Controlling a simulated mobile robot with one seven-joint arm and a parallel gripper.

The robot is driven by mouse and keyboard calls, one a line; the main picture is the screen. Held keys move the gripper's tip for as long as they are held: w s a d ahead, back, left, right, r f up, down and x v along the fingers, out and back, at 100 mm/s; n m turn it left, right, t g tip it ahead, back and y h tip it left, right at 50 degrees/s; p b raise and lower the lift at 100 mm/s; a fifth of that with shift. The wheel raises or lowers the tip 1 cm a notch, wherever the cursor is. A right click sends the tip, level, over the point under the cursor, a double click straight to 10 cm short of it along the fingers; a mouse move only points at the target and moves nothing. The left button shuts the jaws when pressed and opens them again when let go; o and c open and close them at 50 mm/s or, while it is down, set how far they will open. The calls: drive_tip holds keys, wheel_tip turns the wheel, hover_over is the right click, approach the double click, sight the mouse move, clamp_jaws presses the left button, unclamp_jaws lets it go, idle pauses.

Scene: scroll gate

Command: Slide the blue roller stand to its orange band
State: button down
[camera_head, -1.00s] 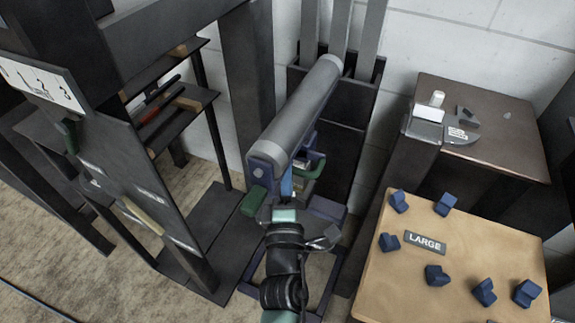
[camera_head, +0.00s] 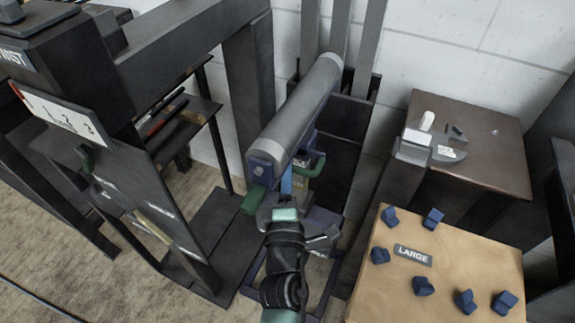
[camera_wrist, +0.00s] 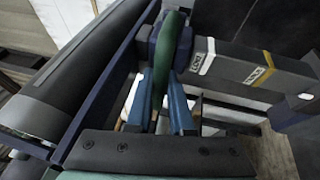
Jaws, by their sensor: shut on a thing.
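The blue roller stand carries a long grey roller (camera_head: 296,112) with a blue end bracket (camera_head: 262,168). It stands in the middle of the head view, and its roller fills the left of the wrist view (camera_wrist: 75,70). My gripper (camera_wrist: 163,92) is shut on the stand's green handle (camera_wrist: 168,50), with a blue finger on each side of it. In the head view my gripper (camera_head: 287,190) is below the near end of the roller. A dark bar right of the handle bears a white band (camera_wrist: 202,56) and an orange band (camera_wrist: 259,70); the orange one is farther from the handle.
A wooden table (camera_head: 385,295) with several blue blocks and a LARGE label stands at right, with a brown table (camera_head: 480,115) behind it. A dark rack (camera_head: 250,80) and a numbered panel (camera_head: 62,112) stand at left. Tall grey posts (camera_head: 340,30) rise behind the roller.

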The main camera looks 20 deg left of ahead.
wheel_tip(320, 180, up, 5)
drive_tip(key=p, duration=0.3)
drive_tip(key=shift+r+p, duration=0.2)
drive_tip(key=shift+p, duration=0.1)
drive_tip(key=shift+f, duration=0.15)
drive_tip(key=c, duration=0.8)
unclamp_jaws()
drive_tip(key=shift+f, duration=0.1)
drive_tip(key=shift+s+f, duration=0.1)
drive_tip(key=shift+s+d+f, duration=0.1)
drive_tip(key=shift+s+d, duration=0.1)
drive_tip(key=shift+s, duration=0.1)
drive_tip(key=b+v, duration=0.1)
drive_tip(key=v, duration=1.1)
